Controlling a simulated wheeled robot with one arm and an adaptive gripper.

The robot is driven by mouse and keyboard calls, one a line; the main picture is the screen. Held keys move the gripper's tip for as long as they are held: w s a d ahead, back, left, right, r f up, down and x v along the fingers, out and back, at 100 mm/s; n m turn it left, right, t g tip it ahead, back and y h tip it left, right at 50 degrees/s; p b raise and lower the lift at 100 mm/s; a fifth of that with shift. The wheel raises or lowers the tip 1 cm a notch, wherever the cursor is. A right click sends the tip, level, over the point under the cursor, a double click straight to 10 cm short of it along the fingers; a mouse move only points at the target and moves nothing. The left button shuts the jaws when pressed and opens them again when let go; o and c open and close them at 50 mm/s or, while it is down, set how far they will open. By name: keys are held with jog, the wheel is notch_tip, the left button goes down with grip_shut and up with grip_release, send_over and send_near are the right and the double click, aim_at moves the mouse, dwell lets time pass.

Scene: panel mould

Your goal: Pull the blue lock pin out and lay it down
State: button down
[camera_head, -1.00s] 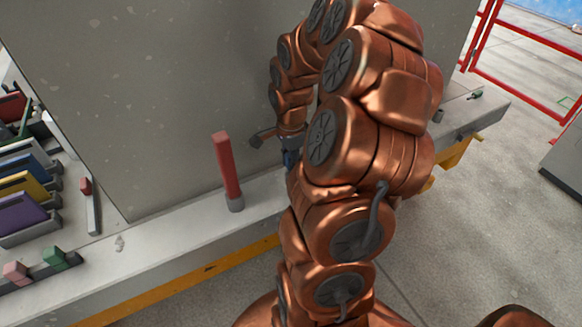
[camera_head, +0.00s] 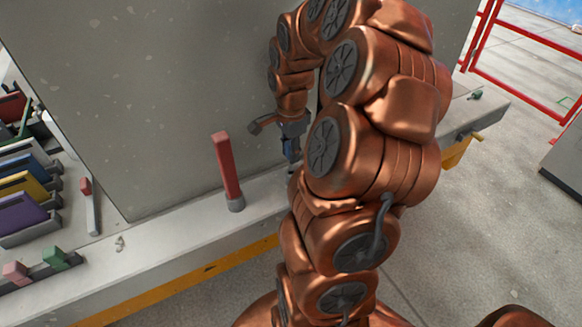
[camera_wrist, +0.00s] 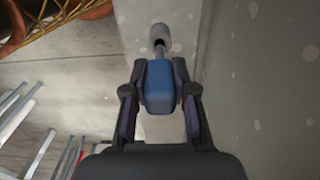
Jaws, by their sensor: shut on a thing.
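The blue lock pin (camera_wrist: 160,87) has a blue, block-like handle held between both fingers of my gripper (camera_wrist: 160,92) in the wrist view. A grey shaft runs from the handle toward a pale round socket (camera_wrist: 160,31) on the concrete ledge. I cannot tell whether the shaft tip is still inside the socket. In the head view my gripper (camera_head: 291,146) is beside the tall grey panel, above the ledge, with a little of the blue pin (camera_head: 290,153) showing. My arm partly hides this spot.
A red pin (camera_head: 226,165) stands upright in a grey collar on the ledge (camera_head: 180,238) to the left. The grey panel (camera_head: 150,90) rises behind. Coloured racks (camera_head: 25,190) and small pink and green blocks are at far left. Bare ledge lies left of the red pin.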

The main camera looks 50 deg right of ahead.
jog(key=shift+r, duration=1)
jog(key=shift+r, duration=0.1)
jog(key=shift+r, duration=1.9)
jog(key=shift+a, duration=0.1)
